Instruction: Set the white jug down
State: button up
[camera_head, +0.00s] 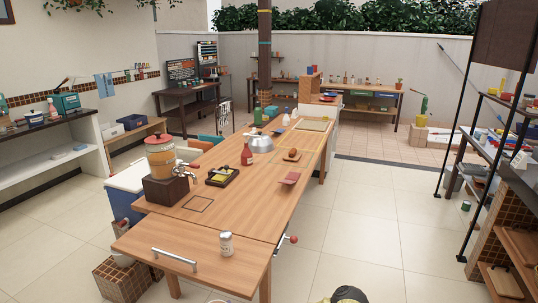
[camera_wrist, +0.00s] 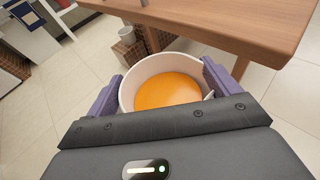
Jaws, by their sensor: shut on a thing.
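The white jug (camera_wrist: 160,65) is in the wrist view, seen from above, with orange liquid (camera_wrist: 168,91) inside. My gripper (camera_wrist: 162,84) is shut on it, with one purple finger on each side of its wall. The jug is in front of the wooden table's near edge (camera_wrist: 210,28), not over its top in this view. The jug's base and underside are hidden. In the head view the grip on the jug does not show; only a sliver of a pale rim (camera_head: 217,301) shows at the bottom edge, and I cannot tell whether it is the jug.
The long wooden table (camera_head: 235,215) holds a drink dispenser (camera_head: 163,163), a small white-lidded jar (camera_head: 226,243), a red bottle (camera_head: 247,155) and a dark tray (camera_head: 221,177). Bare wood surrounds a dark square outline (camera_head: 198,204). A mosaic block (camera_head: 121,281) stands front left.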

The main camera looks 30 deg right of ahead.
notch_tip(320, 180, up, 13)
jog(key=p, duration=1.1)
